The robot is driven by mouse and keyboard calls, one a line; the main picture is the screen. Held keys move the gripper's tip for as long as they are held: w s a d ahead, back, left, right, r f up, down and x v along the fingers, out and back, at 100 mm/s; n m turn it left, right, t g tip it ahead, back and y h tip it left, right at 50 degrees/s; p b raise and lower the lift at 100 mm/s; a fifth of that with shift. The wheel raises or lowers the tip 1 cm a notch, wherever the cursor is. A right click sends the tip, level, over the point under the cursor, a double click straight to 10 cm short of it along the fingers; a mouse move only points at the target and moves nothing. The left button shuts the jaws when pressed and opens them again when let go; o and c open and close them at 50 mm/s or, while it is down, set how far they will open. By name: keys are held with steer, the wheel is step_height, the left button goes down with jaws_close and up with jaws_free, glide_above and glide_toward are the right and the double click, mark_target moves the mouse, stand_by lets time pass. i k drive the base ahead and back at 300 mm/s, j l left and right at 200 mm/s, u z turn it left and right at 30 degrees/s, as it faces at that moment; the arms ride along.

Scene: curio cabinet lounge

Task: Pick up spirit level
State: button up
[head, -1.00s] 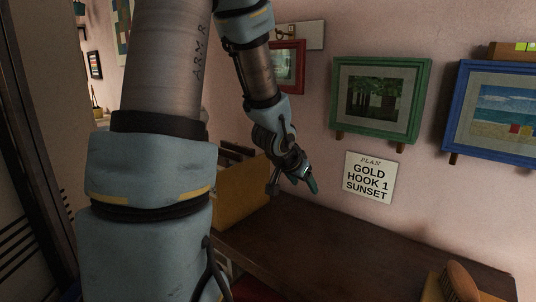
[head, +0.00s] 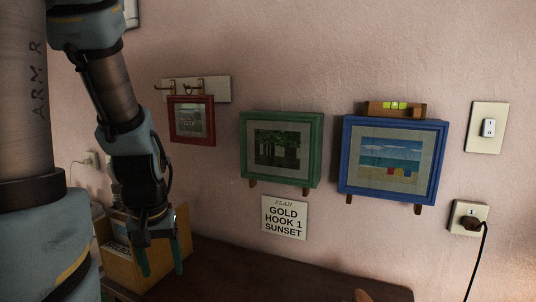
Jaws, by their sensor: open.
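The spirit level (head: 394,109) is a short wooden bar with a yellow-green vial. It lies along the top of the blue-framed beach picture (head: 392,164) on the wall, at the right of the head view. My gripper (head: 160,260) is at the lower left, pointing down, with its two teal fingers apart and nothing seen between them. It is well to the left of and below the spirit level, in front of a yellow-brown box.
A green-framed picture (head: 281,150) and a small red-framed one (head: 191,119) hang left of the blue one. A hook board (head: 195,88), plan sign (head: 284,218), light switch (head: 487,128) and corded plug (head: 470,222) are on the wall. The yellow-brown box (head: 122,262) stands on the dark table (head: 240,270).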

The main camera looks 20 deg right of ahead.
mark_target(382, 109)
steer(key=z, duration=1.4)
